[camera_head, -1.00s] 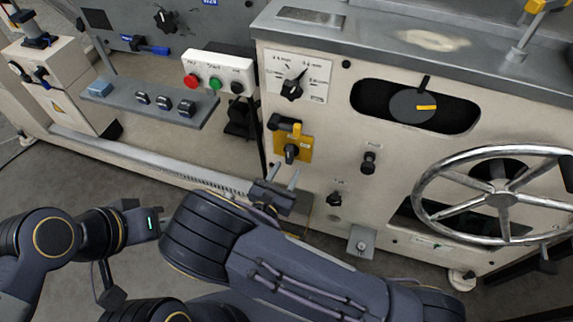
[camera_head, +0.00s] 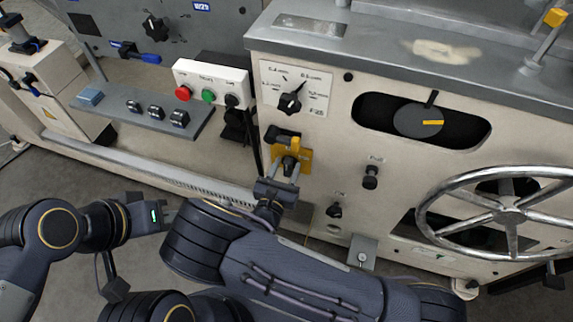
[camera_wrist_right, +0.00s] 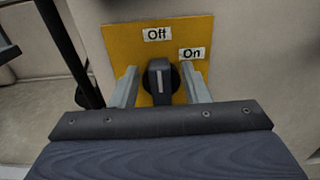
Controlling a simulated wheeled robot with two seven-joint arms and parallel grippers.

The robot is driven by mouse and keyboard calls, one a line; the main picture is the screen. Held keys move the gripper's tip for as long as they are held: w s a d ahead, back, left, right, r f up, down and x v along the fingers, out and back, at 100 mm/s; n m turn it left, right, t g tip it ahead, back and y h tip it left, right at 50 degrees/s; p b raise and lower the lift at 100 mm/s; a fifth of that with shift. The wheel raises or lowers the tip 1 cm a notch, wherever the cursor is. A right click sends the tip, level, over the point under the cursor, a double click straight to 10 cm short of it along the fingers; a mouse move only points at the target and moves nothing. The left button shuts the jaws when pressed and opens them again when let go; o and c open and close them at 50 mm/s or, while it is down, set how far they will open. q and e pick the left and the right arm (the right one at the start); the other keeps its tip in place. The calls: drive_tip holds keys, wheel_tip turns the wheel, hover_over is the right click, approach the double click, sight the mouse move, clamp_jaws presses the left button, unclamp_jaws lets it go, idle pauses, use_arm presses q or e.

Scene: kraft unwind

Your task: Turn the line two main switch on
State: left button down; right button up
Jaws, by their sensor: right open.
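The main switch is a black rotary knob (camera_wrist_right: 160,80) on a yellow plate (camera_wrist_right: 118,45), labelled "Off" at the top and "On" to the upper right. The knob's white mark stands upright, towards "Off". In the head view the yellow plate (camera_head: 307,157) is on the cream machine's front, with the knob largely hidden by my right gripper (camera_head: 288,168). In the right wrist view that gripper (camera_wrist_right: 159,72) is open, one finger on each side of the knob; contact cannot be told. My left gripper (camera_head: 166,215) is at lower left, away from the switch, its fingers unclear.
Above the plate is a selector dial (camera_head: 290,102). A button box (camera_head: 211,85) with red, green and black buttons is to the left, over a grey shelf (camera_head: 140,112). Black knobs (camera_head: 370,177) and a large handwheel (camera_head: 507,215) are to the right.

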clamp_jaws()
drive_tip(key=m+b, duration=0.2)
drive_tip(key=m, duration=0.1)
drive_tip(key=m+b, duration=0.1)
drive_tip(key=shift+s+d+f+m, duration=0.1)
drive_tip(key=shift+d+f+m, duration=0.2)
drive_tip(key=shift+d, duration=0.1)
drive_tip(key=m+b, duration=0.2)
drive_tip(key=shift+d+f+m, duration=0.1)
drive_tip(key=shift+d+m, duration=0.1)
drive_tip(key=shift+m, duration=0.2)
drive_tip(key=shift+s+d+f+m+b, duration=0.15)
drive_tip(key=shift+f+m+b, duration=0.1)
drive_tip(key=shift+m+b, duration=1.85)
drive_tip(key=shift+d+f+m+b, duration=0.1)
drive_tip(key=shift+f+m+b, duration=0.1)
drive_tip(key=shift+m+b, duration=1.9)
drive_tip(key=shift+s+d+f+m+b, duration=0.2)
drive_tip(key=shift+m+b, duration=1)
drive_tip(key=shift+b, duration=1.8)
drive_tip(key=shift+w, duration=0.15)
